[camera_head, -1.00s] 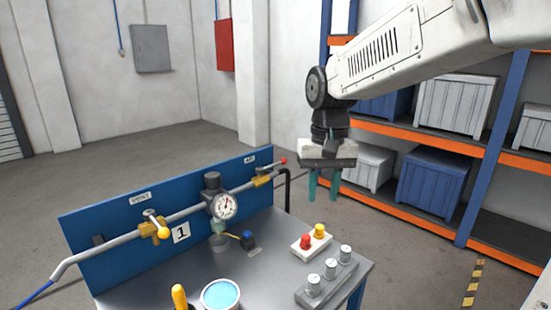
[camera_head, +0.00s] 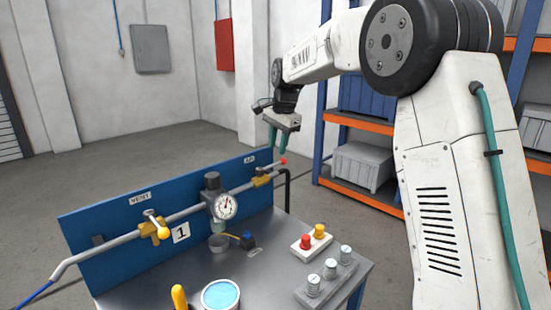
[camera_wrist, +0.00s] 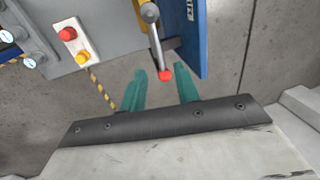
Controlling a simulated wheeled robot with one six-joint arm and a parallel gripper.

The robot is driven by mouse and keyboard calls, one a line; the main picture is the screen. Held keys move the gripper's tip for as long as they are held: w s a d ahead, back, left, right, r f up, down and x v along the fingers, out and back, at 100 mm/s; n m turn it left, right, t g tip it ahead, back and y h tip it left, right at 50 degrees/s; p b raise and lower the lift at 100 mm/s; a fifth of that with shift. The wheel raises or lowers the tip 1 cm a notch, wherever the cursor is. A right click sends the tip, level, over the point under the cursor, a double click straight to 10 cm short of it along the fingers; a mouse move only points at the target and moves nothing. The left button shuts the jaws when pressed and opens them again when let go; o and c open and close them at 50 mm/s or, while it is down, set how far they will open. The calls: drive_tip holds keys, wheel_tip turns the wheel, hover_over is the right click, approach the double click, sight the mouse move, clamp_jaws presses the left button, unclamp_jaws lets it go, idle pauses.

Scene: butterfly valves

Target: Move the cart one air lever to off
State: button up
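Cart one's blue panel (camera_head: 130,236) bears the number 1 and the labels VENT and AIR. The air valve (camera_head: 262,180) is brass, at the panel's right end under the AIR label (camera_head: 249,159). Its air lever (camera_head: 275,166) has a red tip and lies roughly along the pipe, pointing right. My gripper (camera_head: 272,144) is open and empty, pointing down just above the lever's red end in the head view. In the wrist view the air lever (camera_wrist: 157,45) is grey, and its red tip appears between the open green fingertips (camera_wrist: 160,72). I see no contact.
A gauge (camera_head: 224,206) sits mid-pipe. A red and yellow button box (camera_head: 312,240), several grey knobs (camera_head: 330,268) and a blue-topped can (camera_head: 221,295) stand on the cart. Shelving (camera_head: 350,120) stands behind at the right.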

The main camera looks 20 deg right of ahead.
sight(272, 166)
drive_tip(key=f, duration=0.3)
drive_tip(key=w+f, duration=0.1)
drive_tip(key=f, duration=0.1)
drive_tip(key=shift+a+f, duration=0.1)
drive_tip(key=shift+a, duration=0.15)
clamp_jaws()
